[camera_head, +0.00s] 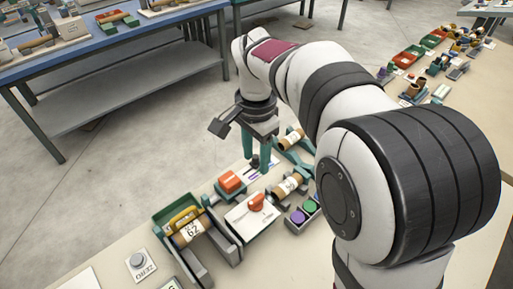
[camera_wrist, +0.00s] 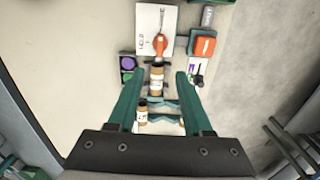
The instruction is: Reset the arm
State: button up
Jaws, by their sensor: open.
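My gripper (camera_head: 256,162) points down over the workbench, its two green fingers apart. In the wrist view my gripper (camera_wrist: 160,76) is open, and a brown cardboard tube (camera_wrist: 156,84) with a pale label shows between the fingers. I cannot tell its height above the tube. The tube in the head view (camera_head: 288,185) lies beside a white plate (camera_head: 243,220) with an orange-red handle (camera_head: 256,202). Another labelled tube (camera_head: 292,138) rests on a teal cradle (camera_head: 285,148), partly hidden by my arm. Nothing is visibly held.
An orange block (camera_head: 231,182) sits in a teal holder. Purple and green buttons (camera_head: 304,211) are beside the plate. A ZERO button (camera_head: 138,261) is near the front. Other benches stand behind, across open floor (camera_head: 110,190).

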dwell(0.4)
jog(key=s+d+f+n+y, duration=0.1)
jog(key=s+d, duration=0.3)
jog(key=s, duration=0.8)
jog(key=s+d+f+n, duration=0.1)
jog(key=s+d, duration=0.4)
jog(key=s, duration=0.7)
jog(key=shift+s+f+n+y, duration=0.2)
jog(key=shift+n+y, duration=0.2)
jog(key=shift+n, duration=0.4)
